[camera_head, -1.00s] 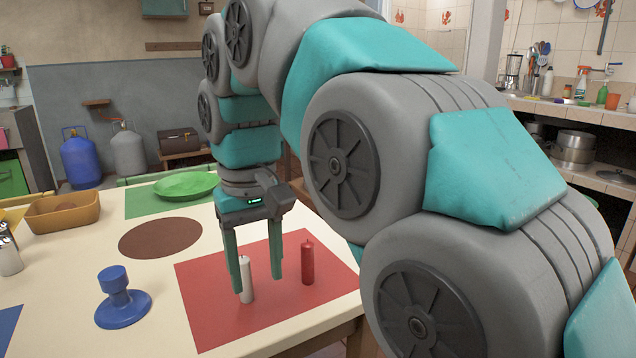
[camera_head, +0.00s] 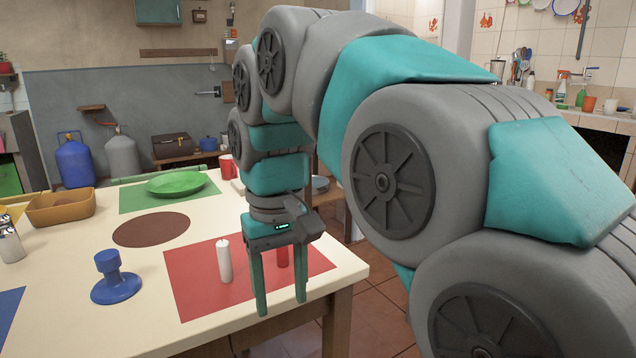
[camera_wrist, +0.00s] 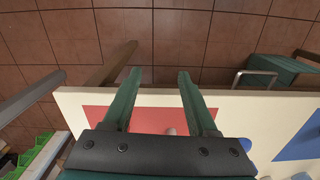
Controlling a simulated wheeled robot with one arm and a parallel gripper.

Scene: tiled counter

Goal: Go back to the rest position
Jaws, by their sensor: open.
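My gripper (camera_head: 281,306) hangs pointing down with its two teal fingers apart and nothing held between them. It is near the table's right-hand edge, in front of the red mat (camera_head: 195,290). A white candle (camera_head: 225,262) stands upright on the mat, left of the fingers. In the wrist view, the open fingertips (camera_wrist: 159,72) reach past the table edge over the brown floor tiles (camera_wrist: 180,25).
A blue stand-like object (camera_head: 115,288), a brown disc (camera_head: 150,229), a green plate (camera_head: 176,184) and a tan bowl (camera_head: 61,207) are on the table (camera_head: 70,318). A red mug (camera_head: 227,167) shows behind my arm. Open tiled floor (camera_head: 375,318) lies to the table's right.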

